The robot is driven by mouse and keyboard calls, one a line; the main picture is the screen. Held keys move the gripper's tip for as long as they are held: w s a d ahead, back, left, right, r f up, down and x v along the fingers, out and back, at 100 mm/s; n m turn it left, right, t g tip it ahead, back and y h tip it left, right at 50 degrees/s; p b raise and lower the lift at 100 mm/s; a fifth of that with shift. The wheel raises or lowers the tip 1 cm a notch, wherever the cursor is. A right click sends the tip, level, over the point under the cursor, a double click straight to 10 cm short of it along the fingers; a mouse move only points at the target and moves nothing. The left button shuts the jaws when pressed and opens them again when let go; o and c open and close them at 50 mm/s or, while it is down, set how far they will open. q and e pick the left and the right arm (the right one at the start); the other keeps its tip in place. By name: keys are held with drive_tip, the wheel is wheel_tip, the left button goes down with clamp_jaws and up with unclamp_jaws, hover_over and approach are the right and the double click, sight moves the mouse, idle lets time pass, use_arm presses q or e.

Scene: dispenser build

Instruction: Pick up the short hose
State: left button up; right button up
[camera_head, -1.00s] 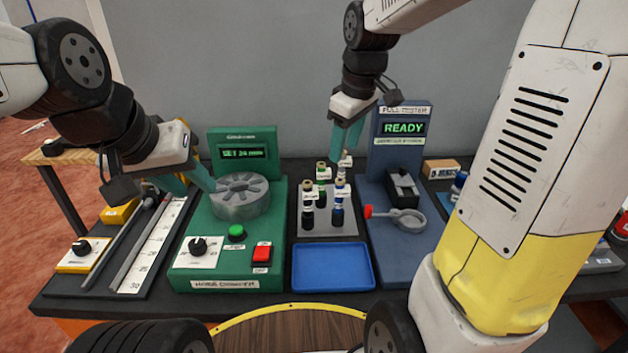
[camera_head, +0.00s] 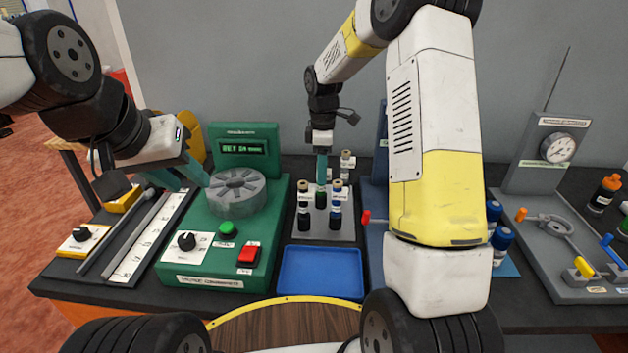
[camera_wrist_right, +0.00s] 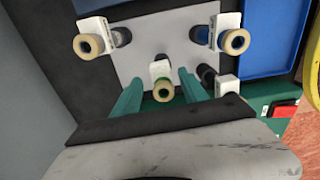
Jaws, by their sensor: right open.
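Several upright dark hose-like pieces with tan ends and white tags stand on a grey plate (camera_head: 345,232). A green-banded piece (camera_wrist_right: 162,88) is between the two teal fingers of my open right gripper (camera_wrist_right: 158,76) in the wrist view; contact cannot be told. In the head view, my right gripper (camera_head: 321,168) points straight down over this green-banded piece (camera_head: 321,199). Blue-banded pieces (camera_head: 337,212) stand nearby. The tags are too small to read, so I cannot tell which is the short hose. My left gripper (camera_head: 187,180) is open and empty beside the green machine's grey disc.
The green machine (camera_head: 208,265) with a slotted grey disc (camera_head: 236,192) stands left of the plate. An empty blue tray (camera_head: 320,272) lies in front. My right arm hides much of the blue station. A gauge station (camera_head: 550,190) is at right.

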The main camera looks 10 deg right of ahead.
drive_tip(key=f, duration=0.5)
drive_tip(key=shift+s+f, duration=0.1)
drive_tip(key=shift+s, duration=0.1)
clamp_jaws()
drive_tip(key=shift+a, duration=0.1)
idle(1.0)
